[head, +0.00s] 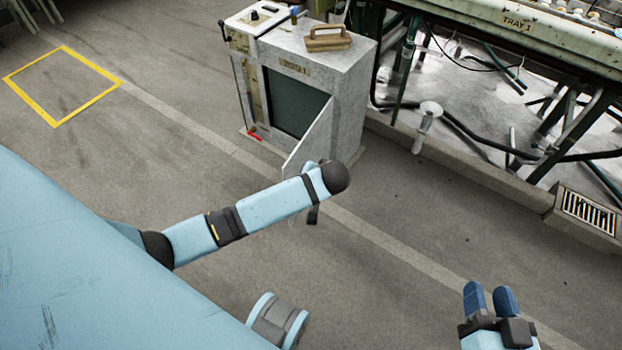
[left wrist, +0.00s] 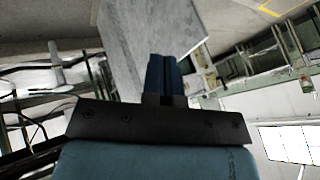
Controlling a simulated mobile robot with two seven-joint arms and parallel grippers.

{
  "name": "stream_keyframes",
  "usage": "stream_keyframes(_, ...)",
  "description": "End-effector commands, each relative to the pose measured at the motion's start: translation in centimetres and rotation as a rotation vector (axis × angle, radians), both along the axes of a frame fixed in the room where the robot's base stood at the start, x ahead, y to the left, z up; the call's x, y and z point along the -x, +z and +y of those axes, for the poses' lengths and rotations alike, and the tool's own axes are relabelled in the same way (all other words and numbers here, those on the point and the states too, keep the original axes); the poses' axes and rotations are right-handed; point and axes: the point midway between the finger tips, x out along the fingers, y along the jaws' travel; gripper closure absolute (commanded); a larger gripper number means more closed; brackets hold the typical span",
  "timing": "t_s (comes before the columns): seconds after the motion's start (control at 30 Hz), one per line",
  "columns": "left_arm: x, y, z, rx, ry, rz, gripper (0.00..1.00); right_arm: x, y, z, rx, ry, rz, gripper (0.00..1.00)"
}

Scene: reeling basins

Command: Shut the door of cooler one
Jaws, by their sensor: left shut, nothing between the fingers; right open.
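Cooler one (head: 345,85) is a grey box with a label above its dark opening. Its pale door (head: 312,138) stands swung out from the right side of the opening. My left arm reaches in from the left and its end covers the door's lower part. In the head view the left gripper's fingers are hidden. In the left wrist view the left gripper (left wrist: 164,75) is shut and empty, in front of a grey panel (left wrist: 160,30); I cannot tell whether they touch. My right gripper (head: 489,299) is open and empty at the lower right, away from the cooler.
A wooden-handled block (head: 327,39) lies on the cooler's top. A white machine (head: 262,18) stands against its left side. A tray stand (head: 500,22) with pipes is at upper right, beside a floor drain (head: 588,210). Floor left of the cooler is clear, with a yellow square (head: 63,47).

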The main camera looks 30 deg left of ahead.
Motion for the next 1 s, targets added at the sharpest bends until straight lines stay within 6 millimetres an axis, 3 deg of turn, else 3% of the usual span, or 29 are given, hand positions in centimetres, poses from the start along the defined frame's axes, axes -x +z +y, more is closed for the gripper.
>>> stream_keyframes(0.5,-3.3,-8.2,4.9,-0.002,-0.001,0.001,1.0,0.1,6.1,2.3,-0.192,0.07,-0.295,0.56)
stream_keyframes(0.7,-2.9,-7.8,7.8,0.001,-0.003,0.0,1.0,0.0,4.9,2.4,-0.176,0.079,-0.249,0.56)
stream_keyframes(1.0,-2.8,-7.6,8.7,0.003,-0.004,0.001,1.0,-0.1,4.5,2.5,-0.167,0.082,-0.229,0.56)
